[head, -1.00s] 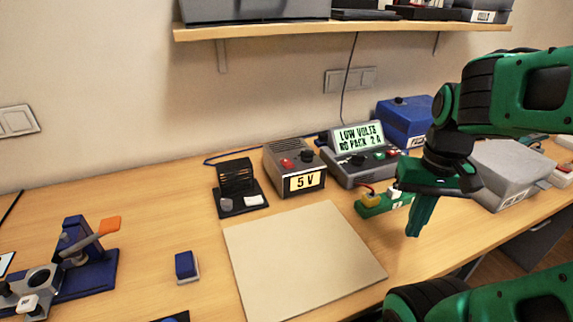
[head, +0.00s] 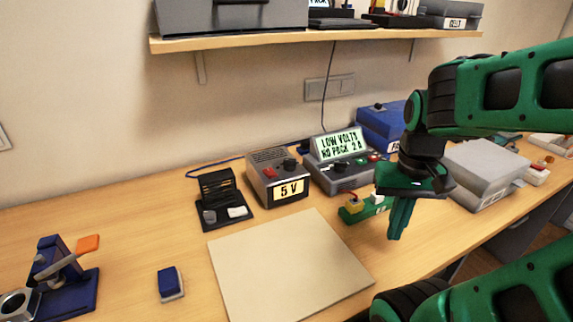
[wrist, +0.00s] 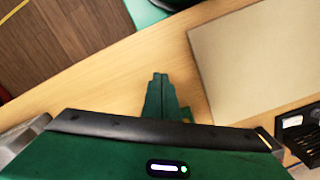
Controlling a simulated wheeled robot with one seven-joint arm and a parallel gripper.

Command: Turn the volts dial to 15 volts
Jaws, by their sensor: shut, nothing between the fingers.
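The power supply (head: 262,172) is a grey box with a red switch, a black dial (head: 289,163) on its top and a display (head: 291,189) reading "5 V". The dial's pointer is too small to read.
A beige mat (head: 285,265) lies in front of the power supply. A green block with a yellow plug (head: 354,207) sits just left of my gripper. A black stand (head: 222,203), a blue block (head: 170,284), a blue box (head: 385,122) and a grey case (head: 487,170) stand around. A shelf (head: 320,35) hangs above.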

